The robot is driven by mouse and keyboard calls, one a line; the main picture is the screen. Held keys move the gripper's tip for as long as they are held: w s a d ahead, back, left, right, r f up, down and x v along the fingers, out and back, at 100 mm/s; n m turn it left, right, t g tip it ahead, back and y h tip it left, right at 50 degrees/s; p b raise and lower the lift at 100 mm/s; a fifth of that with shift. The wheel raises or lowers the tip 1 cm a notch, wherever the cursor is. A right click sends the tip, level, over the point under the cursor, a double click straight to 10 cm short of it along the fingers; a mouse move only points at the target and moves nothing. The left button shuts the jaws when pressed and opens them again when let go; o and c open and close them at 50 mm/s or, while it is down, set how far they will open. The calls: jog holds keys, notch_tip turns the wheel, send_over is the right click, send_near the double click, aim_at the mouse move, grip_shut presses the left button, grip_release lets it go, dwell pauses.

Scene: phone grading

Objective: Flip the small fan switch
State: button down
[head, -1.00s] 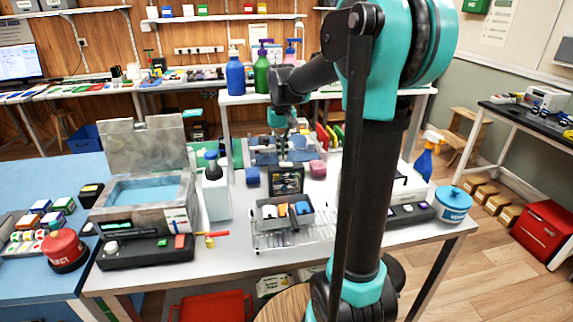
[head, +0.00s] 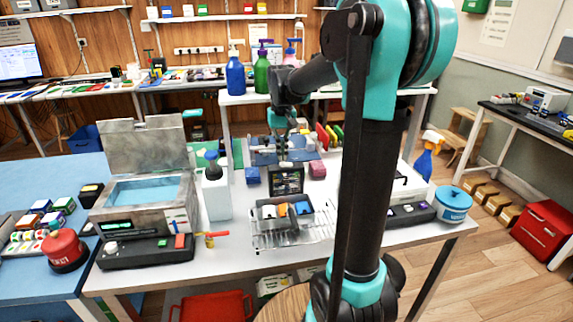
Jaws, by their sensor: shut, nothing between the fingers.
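My gripper (head: 284,153) is at the far end of my arm, small in the head view, above the back middle of the white table. It is shut and empty, pointing down behind a small dark framed panel (head: 287,181). I cannot make out a small fan or its switch for certain; the area around the fingertips is small and partly covered by my arm. Whether the fingertips touch anything there cannot be told.
On the white table (head: 225,262), a grey divided bin (head: 262,226) stands before the panel. A white bottle (head: 217,196) and an open grey box (head: 104,192) stand left. A blue round tub (head: 453,208) stands right.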

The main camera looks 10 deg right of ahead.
aim_at(282, 164)
jog(key=shift+f, duration=0.95)
dwell(0.5)
jog(key=shift+r, duration=3.5)
